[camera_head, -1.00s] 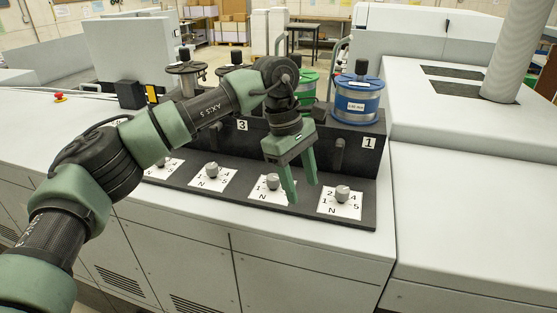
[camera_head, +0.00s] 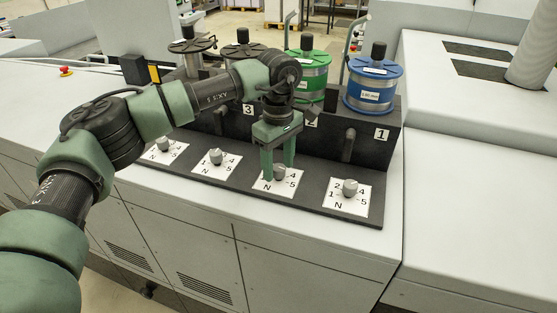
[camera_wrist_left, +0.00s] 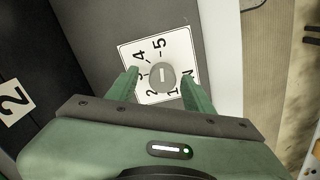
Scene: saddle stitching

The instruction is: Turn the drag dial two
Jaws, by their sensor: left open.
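Dial two is a grey knob (camera_head: 279,172) on a white card (camera_head: 284,189) with numbers and an N, below the number 2 plate (camera_head: 311,122). My left gripper (camera_head: 279,168), green, points down at this knob, with one finger on each side of it. In the left wrist view the knob (camera_wrist_left: 161,76) lies between the fingertips of the left gripper (camera_wrist_left: 161,80). The fingers are open, with a gap to the knob on both sides. Which mark the knob points to is hard to tell. The right gripper is not in view.
Dial one (camera_head: 350,188) stands to the right, and another dial (camera_head: 215,157) to the left on the same dark strip. Behind are a blue wire spool (camera_head: 372,90) and a green one (camera_head: 312,75). The white machine top at right (camera_head: 470,170) is clear.

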